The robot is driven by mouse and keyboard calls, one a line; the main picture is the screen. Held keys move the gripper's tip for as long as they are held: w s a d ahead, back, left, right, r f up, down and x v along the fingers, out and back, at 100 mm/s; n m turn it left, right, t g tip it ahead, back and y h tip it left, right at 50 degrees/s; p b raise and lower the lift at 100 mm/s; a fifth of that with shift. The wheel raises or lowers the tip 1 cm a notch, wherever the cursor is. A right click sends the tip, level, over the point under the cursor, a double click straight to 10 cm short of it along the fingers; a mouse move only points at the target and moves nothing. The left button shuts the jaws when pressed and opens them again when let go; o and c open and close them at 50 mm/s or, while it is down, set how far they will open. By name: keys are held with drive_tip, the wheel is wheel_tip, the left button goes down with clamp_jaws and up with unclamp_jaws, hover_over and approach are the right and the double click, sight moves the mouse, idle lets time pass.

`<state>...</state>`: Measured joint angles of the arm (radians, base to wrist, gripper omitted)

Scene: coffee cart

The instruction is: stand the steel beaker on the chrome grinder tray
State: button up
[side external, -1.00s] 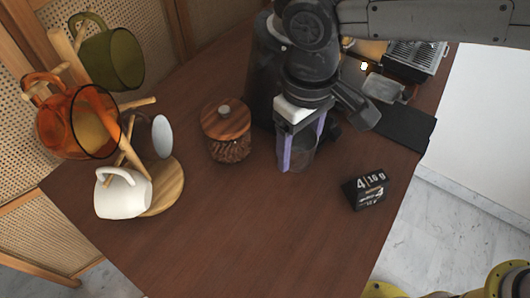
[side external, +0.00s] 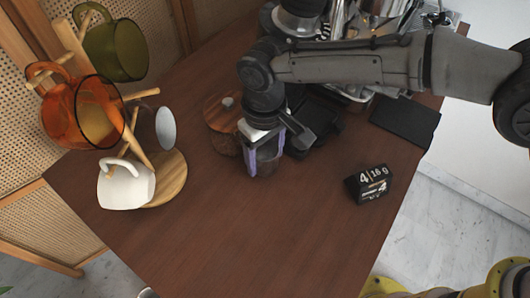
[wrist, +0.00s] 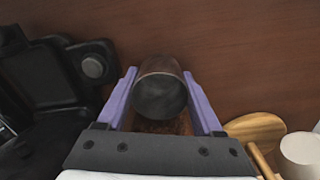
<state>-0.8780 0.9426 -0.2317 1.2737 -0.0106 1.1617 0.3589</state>
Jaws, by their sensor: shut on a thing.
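My gripper (side external: 264,160) is shut on the steel beaker (side external: 267,168), which hangs between its two lilac fingers. In the wrist view the beaker (wrist: 160,92) shows as a dark grey, round, open vessel between the fingertips (wrist: 160,88). In the side view it is just right of the wooden-lidded jar; its height above the table is hard to tell. A black machine (side external: 315,125), probably the grinder, stands behind and right of my gripper, partly hidden by my arm. It also shows at the left of the wrist view (wrist: 45,80). I cannot make out its chrome tray.
The jar (side external: 219,112) is close left of my gripper. A mug tree (side external: 165,182) with orange, green and white mugs stands at left. A black labelled box (side external: 369,186) and a dark mat (side external: 405,121) lie at right. The front table is clear.

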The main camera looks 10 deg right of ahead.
drive_tip(key=o, duration=1.1)
wheel_tip(320, 180, up, 12)
drive_tip(key=shift+r, duration=0.1)
